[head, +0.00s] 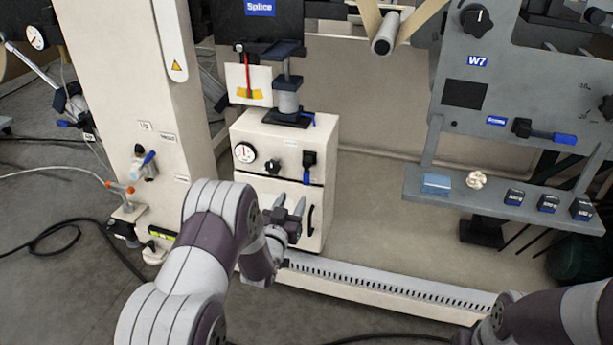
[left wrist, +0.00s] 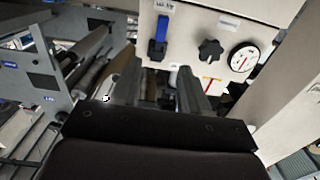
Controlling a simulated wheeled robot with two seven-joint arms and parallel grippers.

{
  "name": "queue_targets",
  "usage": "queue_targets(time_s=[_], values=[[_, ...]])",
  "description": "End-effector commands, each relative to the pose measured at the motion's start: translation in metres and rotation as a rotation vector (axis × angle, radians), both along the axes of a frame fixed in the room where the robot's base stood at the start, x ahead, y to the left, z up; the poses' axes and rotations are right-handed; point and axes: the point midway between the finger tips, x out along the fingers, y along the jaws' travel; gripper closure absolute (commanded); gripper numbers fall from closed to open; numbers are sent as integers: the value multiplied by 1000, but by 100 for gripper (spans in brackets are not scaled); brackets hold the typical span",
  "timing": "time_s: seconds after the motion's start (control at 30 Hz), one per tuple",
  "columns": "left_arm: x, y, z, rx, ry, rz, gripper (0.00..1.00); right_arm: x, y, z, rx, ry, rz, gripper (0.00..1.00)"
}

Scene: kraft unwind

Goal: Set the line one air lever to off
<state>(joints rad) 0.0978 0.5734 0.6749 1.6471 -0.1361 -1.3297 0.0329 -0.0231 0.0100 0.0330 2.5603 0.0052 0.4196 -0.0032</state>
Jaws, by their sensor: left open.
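A lever with a blue handle (head: 307,177) hangs straight down from a black mount on the front of the beige cabinet (head: 262,137), right of a black knob (head: 274,166) and a round gauge (head: 244,152). The labels are too small to read, so I cannot confirm that it is the line one lever. In the left wrist view, turned over, the blue lever (left wrist: 160,30) is above the fingertips, left of the knob (left wrist: 210,50) and gauge (left wrist: 243,57). My left gripper (head: 289,207) is open and empty, in front of the cabinet below the lever, apart from it. My right gripper is out of view.
Another blue lever (head: 149,157) is on the beige column at left. A third blue handle (head: 551,135) lies sideways on the grey panel at right, above a shelf (head: 460,200) with small boxes. The cabinet has a dark door handle (head: 311,220). A slotted rail (head: 390,285) runs along the floor.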

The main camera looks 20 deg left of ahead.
Motion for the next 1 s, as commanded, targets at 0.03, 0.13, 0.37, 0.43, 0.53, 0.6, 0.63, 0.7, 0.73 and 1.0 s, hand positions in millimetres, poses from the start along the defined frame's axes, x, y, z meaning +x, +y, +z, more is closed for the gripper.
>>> queue_targets(time_s=[0.03,0.13,0.37,0.43,0.53,0.6,0.63,0.7,0.73,1.0], values=[[9,-1,-3,0,-4,-1,55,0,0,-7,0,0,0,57],[34,-2,-5,0,-4,-2,55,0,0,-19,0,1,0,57],[90,-3,-5,0,-1,-1,55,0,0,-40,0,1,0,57],[101,-4,-4,0,0,0,55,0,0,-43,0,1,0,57],[112,-4,-3,0,2,0,55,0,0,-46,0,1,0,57],[116,-4,-1,0,1,0,55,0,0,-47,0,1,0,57],[117,-4,-1,0,2,0,55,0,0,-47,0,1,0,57],[118,-4,0,0,3,0,55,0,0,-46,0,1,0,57],[117,-4,0,0,3,0,55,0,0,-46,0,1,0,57],[117,-4,0,0,3,0,100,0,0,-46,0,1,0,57]])
